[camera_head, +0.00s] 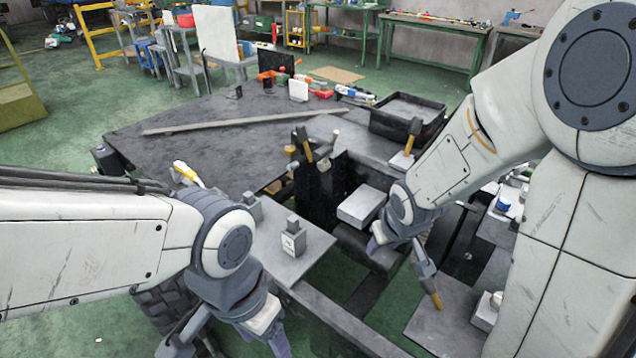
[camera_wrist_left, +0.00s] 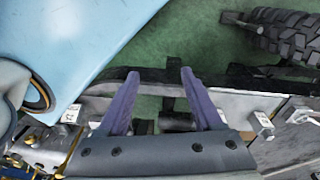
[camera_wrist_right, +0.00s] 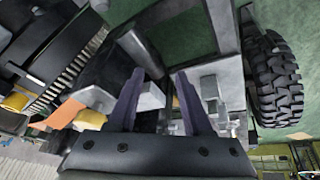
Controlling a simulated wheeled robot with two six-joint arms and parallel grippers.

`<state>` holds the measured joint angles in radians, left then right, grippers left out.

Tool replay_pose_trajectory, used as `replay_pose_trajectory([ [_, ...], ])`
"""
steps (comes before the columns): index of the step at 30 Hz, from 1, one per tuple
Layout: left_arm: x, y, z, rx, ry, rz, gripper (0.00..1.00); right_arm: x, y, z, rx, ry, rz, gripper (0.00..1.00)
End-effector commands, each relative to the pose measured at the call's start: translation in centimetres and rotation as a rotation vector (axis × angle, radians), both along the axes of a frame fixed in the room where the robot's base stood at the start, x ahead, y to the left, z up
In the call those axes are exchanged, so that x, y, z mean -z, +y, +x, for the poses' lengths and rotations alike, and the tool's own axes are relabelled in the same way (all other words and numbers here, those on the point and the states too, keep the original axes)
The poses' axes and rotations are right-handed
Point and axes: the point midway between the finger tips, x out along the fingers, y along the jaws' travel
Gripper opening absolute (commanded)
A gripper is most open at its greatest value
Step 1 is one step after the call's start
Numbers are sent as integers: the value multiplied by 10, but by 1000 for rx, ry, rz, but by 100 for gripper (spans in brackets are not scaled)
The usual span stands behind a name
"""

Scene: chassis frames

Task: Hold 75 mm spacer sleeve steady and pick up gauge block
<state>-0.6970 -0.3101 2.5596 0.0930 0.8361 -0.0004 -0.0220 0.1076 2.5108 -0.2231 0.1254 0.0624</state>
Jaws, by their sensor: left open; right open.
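My right gripper (camera_head: 378,240) is open above the chassis, beside a pale grey box-shaped block (camera_head: 362,206). In the right wrist view its open fingers (camera_wrist_right: 159,76) have a light block (camera_wrist_right: 152,96) behind them; I see no grip on it. My left gripper is low in the head view, partly hidden by its own wrist; the left wrist view shows its fingers (camera_wrist_left: 158,75) open and empty over the chassis rail. A small grey block with a label (camera_head: 293,238) stands on a grey plate. I cannot tell which piece is the gauge block or the 75 mm spacer sleeve.
A dark bench (camera_head: 215,125) carries a long bar and loose tools. A black tray (camera_head: 407,116) stands at the back right. A knobbly tyre (camera_wrist_right: 274,75) and dark frame rails surround the work. Green floor shows between the rails.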

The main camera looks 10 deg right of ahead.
Motion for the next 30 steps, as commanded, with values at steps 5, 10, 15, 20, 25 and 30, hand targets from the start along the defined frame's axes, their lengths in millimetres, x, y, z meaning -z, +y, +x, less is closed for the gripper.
replay_pose_trajectory([
  [5, -12, 0, 0, 0, 1, 1, 67, 2, 15, 64, -194, -188, 15, 50],
  [10, -11, 0, 0, 0, 1, 1, 67, 13, 65, 97, -430, -333, 135, 50],
  [15, -11, 0, 0, 0, 1, 1, 78, 18, 107, 101, -594, -403, 270, 50],
  [20, -7, -2, 16, -8, -31, 0, 98, 18, 118, 99, -637, -419, 315, 50],
  [25, 13, -9, 80, -17, -163, -9, 98, 17, 118, 99, -638, -420, 314, 50],
  [30, 43, -12, 165, 10, -340, -42, 98, 17, 118, 99, -636, -421, 312, 50],
])
